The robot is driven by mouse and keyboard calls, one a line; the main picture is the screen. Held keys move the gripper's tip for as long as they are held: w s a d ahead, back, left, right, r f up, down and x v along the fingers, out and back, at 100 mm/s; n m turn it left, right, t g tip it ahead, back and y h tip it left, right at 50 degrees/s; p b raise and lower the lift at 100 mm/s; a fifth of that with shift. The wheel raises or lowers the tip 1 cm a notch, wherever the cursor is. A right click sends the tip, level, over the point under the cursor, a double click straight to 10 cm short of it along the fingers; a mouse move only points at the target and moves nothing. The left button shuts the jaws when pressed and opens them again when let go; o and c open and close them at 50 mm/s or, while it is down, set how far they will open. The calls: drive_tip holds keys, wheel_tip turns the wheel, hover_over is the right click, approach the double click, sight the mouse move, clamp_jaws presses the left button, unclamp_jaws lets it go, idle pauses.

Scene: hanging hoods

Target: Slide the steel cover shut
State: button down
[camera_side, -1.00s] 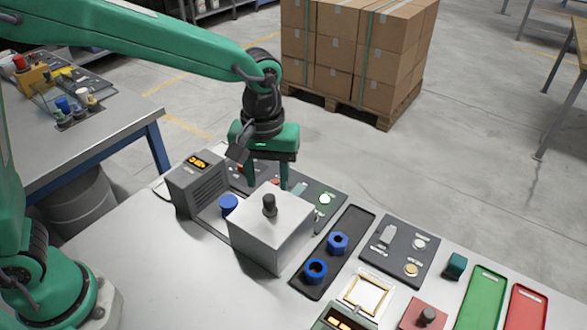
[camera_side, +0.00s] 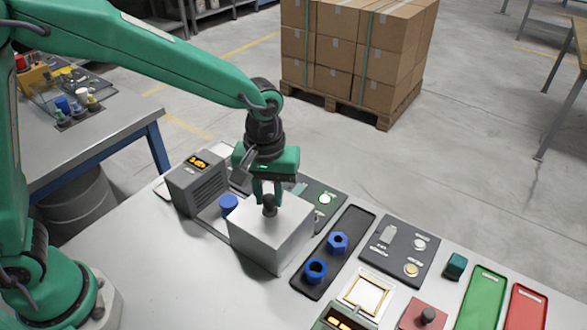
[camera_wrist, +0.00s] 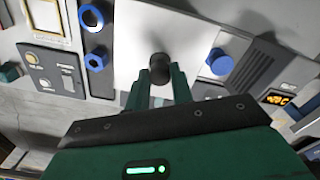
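The steel cover (camera_side: 268,228) is a pale box-shaped hood with a dark knob (camera_side: 269,206) on top. It stands right of the grey display unit, and its light top shows in the wrist view (camera_wrist: 135,35). My gripper (camera_side: 267,196) is over the cover, with its fingers down at the knob. In the wrist view the knob (camera_wrist: 160,67) sits at the fingertips (camera_wrist: 160,80), one finger on each side, with no clear gap. The exact contact is partly hidden. What lies under the cover is hidden.
A grey display unit (camera_side: 197,183) and a blue knob (camera_side: 229,204) stand left of the cover. A black tray (camera_side: 342,222) with two blue rings lies to its right. Dark control panels (camera_side: 322,199) lie behind and further right. The table front is clear.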

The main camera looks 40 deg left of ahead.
drive_tip(key=a, duration=1.3)
drive_tip(key=shift+r, duration=0.1)
drive_tip(key=c, duration=1.2)
unclamp_jaws()
wheel_tip(320, 180, up, 8)
